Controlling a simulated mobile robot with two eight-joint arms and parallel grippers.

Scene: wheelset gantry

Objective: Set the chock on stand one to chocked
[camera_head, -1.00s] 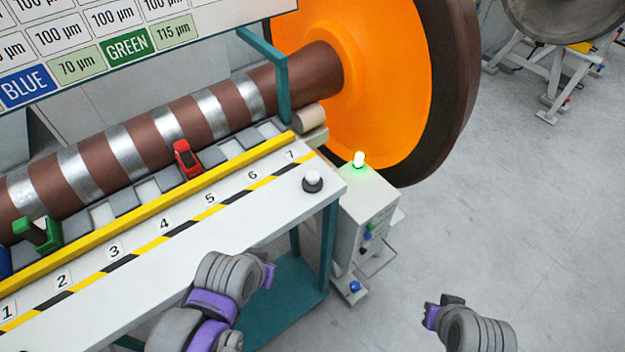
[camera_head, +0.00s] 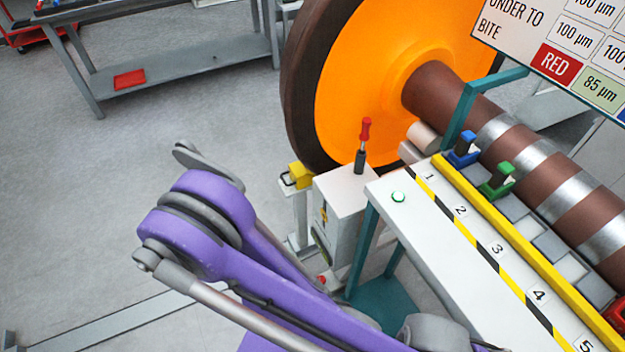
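A lever with a red grip (camera_head: 365,130) stands upright on top of a pale cabinet (camera_head: 345,190) at the near end of the axle. A yellow block with a dark handle (camera_head: 300,175) sits at the cabinet's left, close to the foot of the orange wheel (camera_head: 375,75). I cannot tell for sure which of these is the chock, nor its setting. No stand label is readable. My purple arm crosses the lower middle, left of the bench. Neither gripper's fingertips show.
Blue (camera_head: 463,148) and green (camera_head: 498,180) gauges stand behind the rail. A grey table (camera_head: 180,68) is at the back left. The floor left of the cabinet is mostly open.

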